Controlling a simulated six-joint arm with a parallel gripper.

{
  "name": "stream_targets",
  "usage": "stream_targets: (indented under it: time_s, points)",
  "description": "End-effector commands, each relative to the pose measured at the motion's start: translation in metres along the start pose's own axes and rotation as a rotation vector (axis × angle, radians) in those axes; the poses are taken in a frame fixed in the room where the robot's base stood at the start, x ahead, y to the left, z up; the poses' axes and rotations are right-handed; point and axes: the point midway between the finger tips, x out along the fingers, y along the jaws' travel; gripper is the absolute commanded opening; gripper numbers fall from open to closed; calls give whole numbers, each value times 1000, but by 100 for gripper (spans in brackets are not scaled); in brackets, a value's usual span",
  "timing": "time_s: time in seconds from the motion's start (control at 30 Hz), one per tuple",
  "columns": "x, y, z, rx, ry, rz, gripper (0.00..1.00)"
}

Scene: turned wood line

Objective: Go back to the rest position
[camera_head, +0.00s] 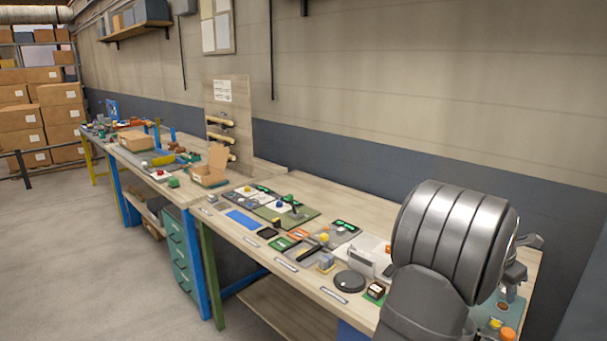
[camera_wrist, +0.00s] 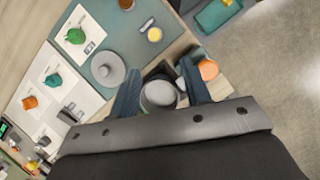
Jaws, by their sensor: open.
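My gripper (camera_wrist: 160,70) shows in the wrist view with its two dark blue fingers apart. A pale grey round piece (camera_wrist: 159,94) shows between the fingers, with a dark part behind it. I cannot tell whether the fingers touch it. In the head view my arm's large grey joint hides most of the gripper; only a dark grey part (camera_head: 527,241) shows at the right, over the near end of the bench (camera_head: 240,227).
In the wrist view, a grey round lidded piece (camera_wrist: 108,68) and a yellow piece (camera_wrist: 154,34) are on a teal mat. An orange round piece (camera_wrist: 208,69) is beside the right finger. A black disc (camera_head: 350,281) lies on the bench. A wall (camera_head: 350,150) runs behind.

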Motion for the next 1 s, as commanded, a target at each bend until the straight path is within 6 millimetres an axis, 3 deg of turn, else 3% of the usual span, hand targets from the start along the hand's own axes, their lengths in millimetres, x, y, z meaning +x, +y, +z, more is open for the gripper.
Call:
stream_targets:
  time_s: [0.63,1.0]
  points:
    - [-58,-87,-57,290,-5,-120,44]
    - [-18,-17,-72,280,-1,-118,44]
